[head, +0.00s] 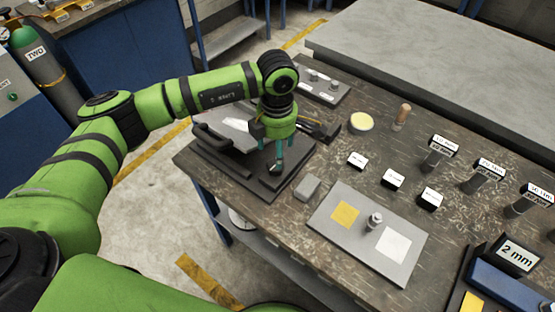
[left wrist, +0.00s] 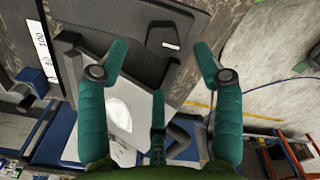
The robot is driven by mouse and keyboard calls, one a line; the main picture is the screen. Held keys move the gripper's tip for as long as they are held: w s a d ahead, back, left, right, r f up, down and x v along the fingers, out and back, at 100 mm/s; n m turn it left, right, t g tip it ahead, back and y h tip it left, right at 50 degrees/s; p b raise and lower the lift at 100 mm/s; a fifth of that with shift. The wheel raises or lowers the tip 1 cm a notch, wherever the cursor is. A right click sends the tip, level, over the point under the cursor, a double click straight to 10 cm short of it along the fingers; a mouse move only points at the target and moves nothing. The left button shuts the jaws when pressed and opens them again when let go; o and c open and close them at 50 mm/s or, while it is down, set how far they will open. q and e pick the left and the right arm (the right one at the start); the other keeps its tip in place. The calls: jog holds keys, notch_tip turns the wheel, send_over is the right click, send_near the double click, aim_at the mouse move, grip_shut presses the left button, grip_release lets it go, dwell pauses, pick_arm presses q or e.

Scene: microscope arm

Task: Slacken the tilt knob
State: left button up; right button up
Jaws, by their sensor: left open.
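My left gripper (head: 282,158) points down over a dark flat base (head: 236,173) at the near left corner of the bench. Its teal fingers are spread and nothing is held between them. In the left wrist view the open fingers (left wrist: 162,46) frame a dark plate with a small pale-edged part (left wrist: 171,45). A pale grey tilted body (left wrist: 130,100) lies below, partly behind the fingers. A black arm-like part (head: 318,130) sticks out right of the gripper. I cannot pick out the tilt knob for certain; the gripper may hide it. My right gripper is not in view.
A grey block (head: 307,188) and a grey tray (head: 328,228) with yellow and white squares lie to the right. The bench's left edge is close by.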

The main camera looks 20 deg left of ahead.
pick_arm(q)
notch_tip(320, 180, down, 5)
jog(key=shift+r+p, duration=0.1)
jog(key=shift+p, duration=0.7)
jog(key=shift+d+f, duration=0.1)
jog(key=shift+f, duration=0.45)
jog(key=shift+s, duration=0.1)
jog(key=c, duration=1.1)
